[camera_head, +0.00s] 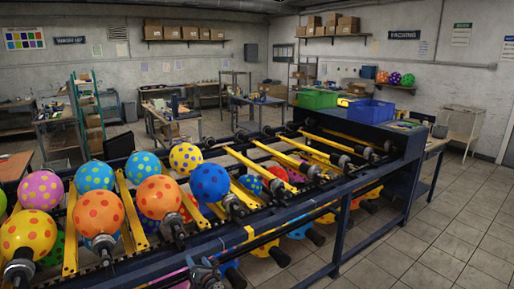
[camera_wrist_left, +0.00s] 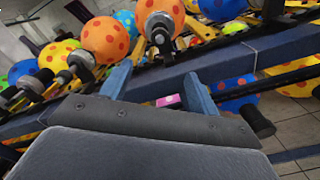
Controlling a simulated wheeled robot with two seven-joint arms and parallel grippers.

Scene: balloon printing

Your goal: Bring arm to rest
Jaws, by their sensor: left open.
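My left gripper (camera_head: 205,272) is low at the bottom of the head view, in front of the printing machine's near rail. In the left wrist view its two blue fingers (camera_wrist_left: 156,86) stand apart with nothing held between them. A bit of pink balloon (camera_wrist_left: 168,100) shows beyond the gap, lower down. The fingers point toward the machine's dark blue frame (camera_wrist_left: 270,50). My right gripper is in neither view.
Polka-dot balloons sit on the machine's holders, such as an orange one (camera_head: 158,196) and a blue one (camera_head: 210,182). More balloons hang underneath. A green bin (camera_head: 318,99) and a blue bin (camera_head: 371,111) stand at its far end. Tiled floor (camera_head: 440,235) at right is clear.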

